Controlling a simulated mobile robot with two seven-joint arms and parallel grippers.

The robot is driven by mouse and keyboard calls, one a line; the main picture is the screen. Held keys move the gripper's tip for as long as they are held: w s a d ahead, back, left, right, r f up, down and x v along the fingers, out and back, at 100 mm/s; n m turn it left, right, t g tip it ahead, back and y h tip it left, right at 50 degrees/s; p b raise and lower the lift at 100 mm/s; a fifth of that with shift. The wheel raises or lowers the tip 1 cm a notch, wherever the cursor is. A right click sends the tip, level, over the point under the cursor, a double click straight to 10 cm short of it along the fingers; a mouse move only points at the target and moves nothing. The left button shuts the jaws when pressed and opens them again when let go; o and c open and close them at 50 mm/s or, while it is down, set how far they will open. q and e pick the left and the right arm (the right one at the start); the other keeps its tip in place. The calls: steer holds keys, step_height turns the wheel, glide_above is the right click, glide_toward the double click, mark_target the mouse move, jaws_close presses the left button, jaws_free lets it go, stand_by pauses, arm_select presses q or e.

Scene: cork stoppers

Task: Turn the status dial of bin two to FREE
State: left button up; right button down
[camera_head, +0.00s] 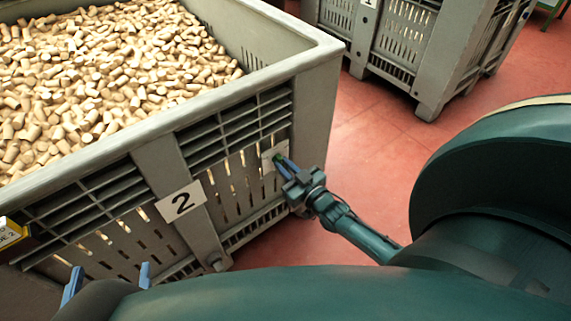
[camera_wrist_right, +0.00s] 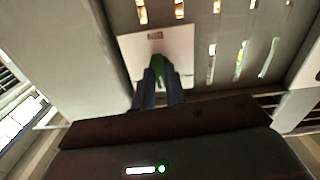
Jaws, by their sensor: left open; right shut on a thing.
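Bin two (camera_head: 330,52) is a large grey slatted crate full of corks, with a white plate marked 2 (camera_head: 181,202) on its front. The status dial (camera_head: 276,159) is a small green knob on a pale plate near the bin's right front corner. In the right wrist view the green dial (camera_wrist_right: 158,66) sits between my fingertips, on the white plate (camera_wrist_right: 180,42) with small dark lettering too small to read. My right gripper (camera_head: 284,165) is shut on the dial; its fingers hide part of it. My left gripper (camera_head: 108,284) is open and empty at the lower left, before the bin's front.
Another grey bin marked 1 (camera_head: 395,40) stands behind at the upper right. A yellow label (camera_head: 10,232) shows at the left edge. The red floor (camera_head: 365,135) between the bins is clear.

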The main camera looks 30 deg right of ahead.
steer(key=shift+m, duration=0.5)
steer(key=c, duration=1.4)
jaws_free()
steer(key=shift+c, duration=0.2)
arm_select(q)
steer(key=g+p, duration=0.1)
steer(key=n+g+y+p, duration=0.1)
steer(key=p, duration=0.1)
steer(key=shift+s+a+f, duration=0.1)
steer(key=shift+s+a, duration=0.25)
steer(key=shift+a, duration=0.05)
arm_select(e)
steer(key=s+d, duration=0.1)
steer(key=s, duration=1.2)
steer(key=shift+s, duration=0.1)
